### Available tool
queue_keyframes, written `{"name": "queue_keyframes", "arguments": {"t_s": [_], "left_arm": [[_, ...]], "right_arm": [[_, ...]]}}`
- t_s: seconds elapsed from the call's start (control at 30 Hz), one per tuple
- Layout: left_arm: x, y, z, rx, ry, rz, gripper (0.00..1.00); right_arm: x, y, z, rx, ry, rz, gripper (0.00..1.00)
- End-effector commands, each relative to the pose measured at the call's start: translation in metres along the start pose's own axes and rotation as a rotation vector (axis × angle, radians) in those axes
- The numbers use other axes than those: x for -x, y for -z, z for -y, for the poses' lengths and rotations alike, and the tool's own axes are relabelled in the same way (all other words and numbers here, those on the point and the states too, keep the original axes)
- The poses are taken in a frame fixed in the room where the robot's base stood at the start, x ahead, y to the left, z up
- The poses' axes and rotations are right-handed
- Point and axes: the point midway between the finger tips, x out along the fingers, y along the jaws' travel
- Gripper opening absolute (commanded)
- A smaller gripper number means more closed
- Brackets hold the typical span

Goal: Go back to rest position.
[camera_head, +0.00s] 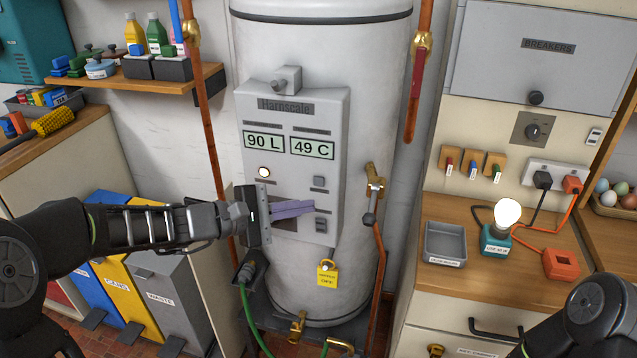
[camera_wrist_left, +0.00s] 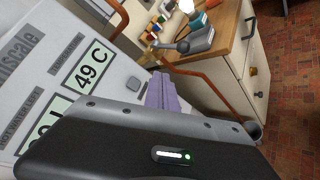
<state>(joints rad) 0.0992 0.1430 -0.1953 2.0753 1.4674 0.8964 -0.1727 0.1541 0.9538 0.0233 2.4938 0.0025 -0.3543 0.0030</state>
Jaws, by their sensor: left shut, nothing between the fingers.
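My left gripper (camera_head: 308,206) is in front of the lower part of the grey control panel (camera_head: 295,185) on the white water tank (camera_head: 325,55). Its lavender fingers are together with nothing between them. They also show in the left wrist view (camera_wrist_left: 160,80), beside the panel's edge. I cannot tell whether they touch the panel. The panel's displays read 90 L and 49 C, and a round lamp (camera_head: 264,172) glows on it. The gripper hides part of the panel's lower left. My right arm (camera_head: 590,315) shows at the bottom right; its gripper is out of view.
Copper pipes (camera_head: 208,130) run beside the tank, and a yellow padlock (camera_head: 327,273) hangs low on it. Bins (camera_head: 165,285) stand below my left arm. A wooden counter (camera_head: 450,280) at right holds a grey tray (camera_head: 445,244) and a lit bulb (camera_head: 508,213).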

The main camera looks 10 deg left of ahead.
Motion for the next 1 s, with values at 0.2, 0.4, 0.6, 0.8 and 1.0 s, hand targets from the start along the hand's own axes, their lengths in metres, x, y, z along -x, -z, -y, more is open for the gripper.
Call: {"name": "queue_keyframes", "arguments": {"t_s": [0.2,0.4,0.6,0.8,1.0], "left_arm": [[0.0,0.0,0.0,0.0,0.0,0.0,0.0],[0.0,0.001,0.0,0.004,0.001,-0.003,0.0],[0.004,0.041,0.042,-0.047,0.149,-0.171,0.0],[0.011,0.094,0.172,-0.231,0.529,-0.355,0.0],[0.023,0.115,0.34,-0.664,0.939,-0.318,0.0]], "right_arm": [[0.0,0.0,0.0,0.0,0.0,0.0,0.0],[0.002,0.003,0.003,0.005,0.007,-0.009,0.0],[0.002,0.002,0.002,0.004,0.006,-0.006,0.0],[0.002,0.002,0.002,0.004,0.006,-0.007,0.0],[0.002,0.003,0.002,0.005,0.006,-0.007,0.0]]}}
